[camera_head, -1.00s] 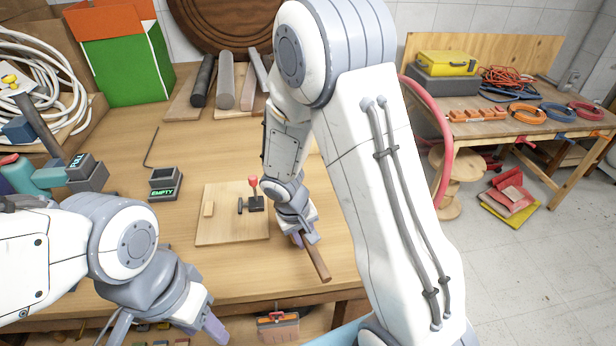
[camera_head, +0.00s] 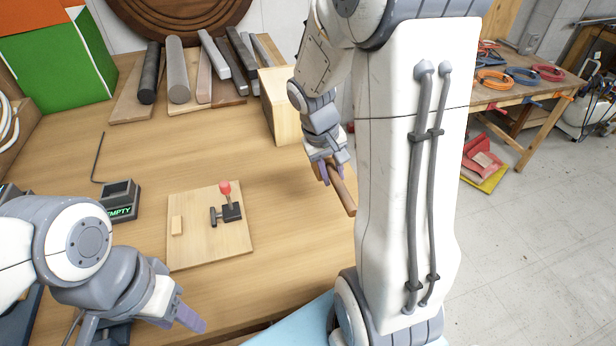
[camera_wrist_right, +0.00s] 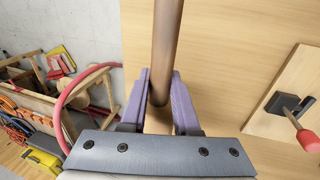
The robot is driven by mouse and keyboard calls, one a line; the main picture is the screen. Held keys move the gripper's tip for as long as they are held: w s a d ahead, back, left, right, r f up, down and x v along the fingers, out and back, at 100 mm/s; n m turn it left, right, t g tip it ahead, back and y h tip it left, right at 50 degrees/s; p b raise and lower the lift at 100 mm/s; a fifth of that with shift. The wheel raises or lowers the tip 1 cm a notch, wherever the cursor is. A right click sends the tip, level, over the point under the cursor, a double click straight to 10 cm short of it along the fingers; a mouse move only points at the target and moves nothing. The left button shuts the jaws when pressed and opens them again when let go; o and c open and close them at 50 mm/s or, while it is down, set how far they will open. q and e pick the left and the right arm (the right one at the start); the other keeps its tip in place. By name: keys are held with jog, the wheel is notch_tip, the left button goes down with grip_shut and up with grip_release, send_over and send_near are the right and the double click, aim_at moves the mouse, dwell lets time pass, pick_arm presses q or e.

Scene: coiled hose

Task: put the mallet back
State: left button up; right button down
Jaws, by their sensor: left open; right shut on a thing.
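My right gripper (camera_head: 326,174) is shut on the mallet's brown round handle (camera_head: 343,190), near the right edge of the wooden bench. In the right wrist view the handle (camera_wrist_right: 166,40) runs up and away from between the purple fingers (camera_wrist_right: 161,78). My left gripper (camera_head: 188,316) is open and empty at the front left of the bench.
A wooden board (camera_head: 195,245) with a red-knobbed lever (camera_head: 226,190) lies mid-bench. A box marked EMPTY (camera_head: 122,205) is to its left. Several bars and rods (camera_head: 180,75) lie at the back, beside a green box (camera_head: 60,70). The bench between the board and the rods is clear.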

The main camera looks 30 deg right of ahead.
jog(key=w+f+p, duration=0.1)
jog(key=w+f, duration=0.1)
jog(key=w, duration=0.1)
jog(key=w+f, duration=0.2)
jog(key=w, duration=0.2)
jog(key=w+d+f+p, duration=0.1)
jog(key=w+f, duration=0.1)
jog(key=w, duration=0.1)
jog(key=shift+w+d+f+p, duration=0.1)
jog(key=shift+w+f+p, duration=0.05)
jog(key=shift+w+p, duration=0.15)
jog(key=x, duration=0.1)
jog(key=a+p+x, duration=0.1)
jog(key=x, duration=0.1)
jog(key=shift+d+f, duration=0.15)
jog(key=shift+f, duration=0.45)
jog(key=shift+f, duration=0.2)
jog(key=c, duration=0.7)
grip_release()
jog(key=shift+o, duration=0.2)
jog(key=shift+r, duration=0.15)
